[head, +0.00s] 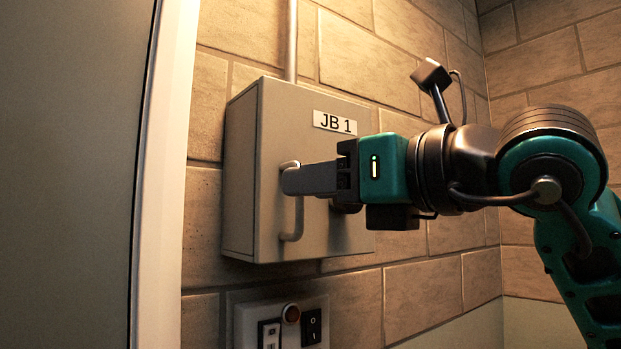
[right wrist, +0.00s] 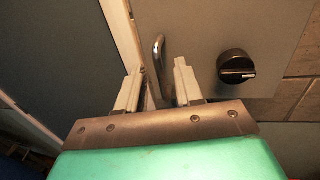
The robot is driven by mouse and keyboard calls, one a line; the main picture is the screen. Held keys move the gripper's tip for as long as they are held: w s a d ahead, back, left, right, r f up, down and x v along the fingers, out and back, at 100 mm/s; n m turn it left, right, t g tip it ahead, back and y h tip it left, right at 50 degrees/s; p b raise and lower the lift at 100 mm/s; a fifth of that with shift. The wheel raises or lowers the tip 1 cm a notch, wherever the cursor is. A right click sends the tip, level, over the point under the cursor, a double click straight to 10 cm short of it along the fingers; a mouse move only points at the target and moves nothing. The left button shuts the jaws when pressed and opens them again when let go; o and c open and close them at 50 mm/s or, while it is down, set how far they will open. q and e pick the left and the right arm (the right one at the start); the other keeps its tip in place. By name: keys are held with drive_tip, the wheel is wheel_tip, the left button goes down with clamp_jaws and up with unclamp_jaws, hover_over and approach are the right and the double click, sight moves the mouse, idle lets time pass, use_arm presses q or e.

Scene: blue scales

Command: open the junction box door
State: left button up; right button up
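The grey junction box (head: 330,235) with the label "JB 1" (head: 335,122) is on the brick wall, and its door looks shut. A vertical bar handle (head: 292,233) stands at the left of the door. My right gripper (head: 292,180) reaches in from the right, its finger overlapping the upper handle. In the right wrist view, the fingers of the right gripper (right wrist: 158,70) are apart, with the handle (right wrist: 160,48) between them and gaps on both sides. The door's black knob (right wrist: 236,67) is to their right. My left gripper is not in view.
A conduit (head: 291,40) runs up the wall above the box. A panel with a socket and a switch (head: 312,326) is below it. A pale vertical frame edge (head: 165,180) and a grey panel (head: 70,180) stand left of the box.

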drive_tip(key=shift+w+a, duration=0.45)
drive_tip(key=shift+a, duration=0.1)
drive_tip(key=shift+c, duration=0.5)
clamp_jaws()
idle(0.6)
